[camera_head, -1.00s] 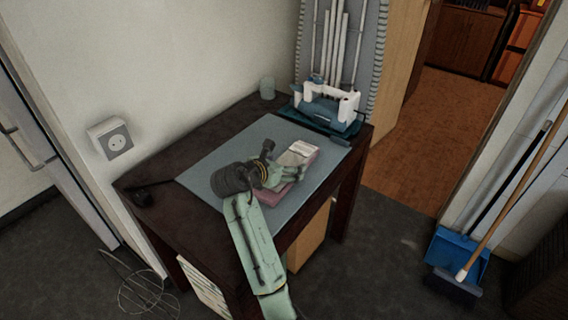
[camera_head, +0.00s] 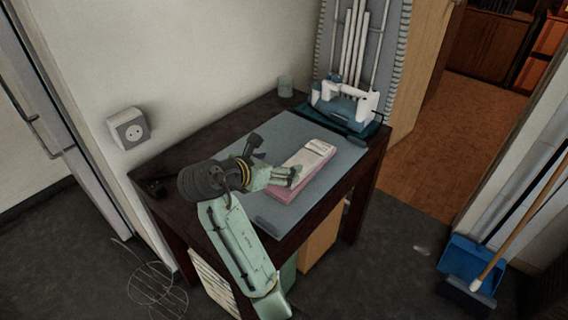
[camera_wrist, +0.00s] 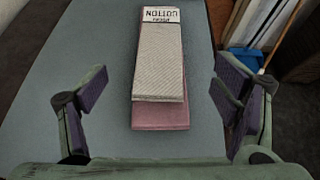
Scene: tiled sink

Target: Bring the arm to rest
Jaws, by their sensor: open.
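My gripper (camera_head: 290,176) is at the end of my green arm, above the grey-blue mat (camera_head: 254,221) on the dark table. In the wrist view my gripper (camera_wrist: 155,95) has its two fingers spread wide with nothing between them. A pink item with a pale patterned top and a white label (camera_head: 303,166) lies flat on the mat, close to my fingers in the head view. In the wrist view this labelled pack (camera_wrist: 158,58) lies beyond the fingertips, roughly centred, its label reading "COTTON" upside down. I see no contact between the fingers and the pack.
A white and blue rack (camera_head: 345,106) stands at the table's back right corner, with a small grey-green cup (camera_head: 285,86) nearby. A wall socket (camera_head: 128,128) is at left. A wire basket (camera_head: 158,288) is on the floor at left; a blue dustpan (camera_head: 466,257) and broom are at right.

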